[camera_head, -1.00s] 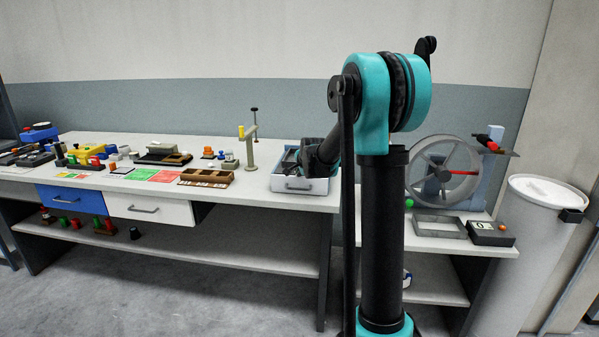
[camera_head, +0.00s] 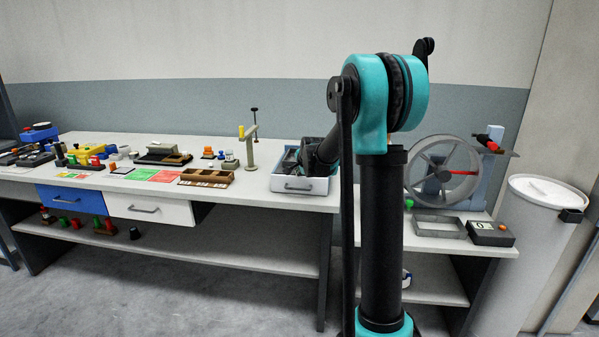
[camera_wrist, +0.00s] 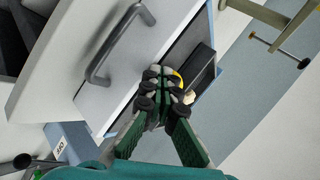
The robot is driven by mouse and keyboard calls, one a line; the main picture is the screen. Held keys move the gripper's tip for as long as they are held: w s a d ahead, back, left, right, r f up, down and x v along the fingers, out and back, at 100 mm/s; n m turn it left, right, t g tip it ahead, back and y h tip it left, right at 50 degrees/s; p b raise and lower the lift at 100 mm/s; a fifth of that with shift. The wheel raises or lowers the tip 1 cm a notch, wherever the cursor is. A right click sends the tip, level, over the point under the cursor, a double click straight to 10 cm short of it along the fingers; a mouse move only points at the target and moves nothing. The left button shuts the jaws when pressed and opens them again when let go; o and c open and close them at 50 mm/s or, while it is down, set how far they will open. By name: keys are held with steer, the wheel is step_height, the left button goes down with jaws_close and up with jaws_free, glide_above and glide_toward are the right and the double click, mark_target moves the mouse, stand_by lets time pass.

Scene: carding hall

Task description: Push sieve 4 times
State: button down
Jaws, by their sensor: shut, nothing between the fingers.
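A white-fronted box (camera_head: 300,186) with a grey bar handle and a dark inside stands at the right end of the long table. It fills the middle of the wrist view (camera_wrist: 130,45), tilted there. My gripper (camera_wrist: 163,82) has its green fingers together at the box's open top, with a dark block (camera_wrist: 200,68) and a small yellow piece just past the tips. Whether the fingertips touch anything is unclear. In the head view my dark wrist covers part of the box and hides the fingertips. Nothing in view is plainly marked as the sieve; a shallow grey frame (camera_head: 440,236) lies on the right-hand stand.
A post with a yellow arm (camera_head: 249,150) stands just left of the box. A wooden tray (camera_head: 207,184) and several small parts lie further left. A spoked wheel (camera_head: 443,172) and a white drum (camera_head: 537,240) stand at the right.

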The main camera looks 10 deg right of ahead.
steer(key=shift+w+d, duration=0.25)
steer(key=shift+w, duration=0.4)
steer(key=shift+w+d, duration=0.2)
steer(key=shift+w, duration=0.4)
stand_by(1.1)
steer(key=shift+s, duration=0.1)
steer(key=shift+s+a, duration=0.2)
steer(key=shift+s, duration=0.45)
steer(key=shift+s+a, duration=0.25)
steer(key=shift+s, duration=0.35)
steer(key=shift+s+a, duration=0.2)
steer(key=shift+s, duration=0.45)
steer(key=shift+s+a, duration=0.25)
steer(key=shift+s, duration=0.55)
steer(key=shift+s+a, duration=0.3)
steer(key=shift+s, duration=0.45)
steer(key=shift+s+a, duration=0.25)
steer(key=shift+s, duration=0.55)
steer(key=s, duration=0.1)
steer(key=s+a, duration=0.1)
steer(key=s, duration=0.1)
steer(key=shift+s, duration=0.3)
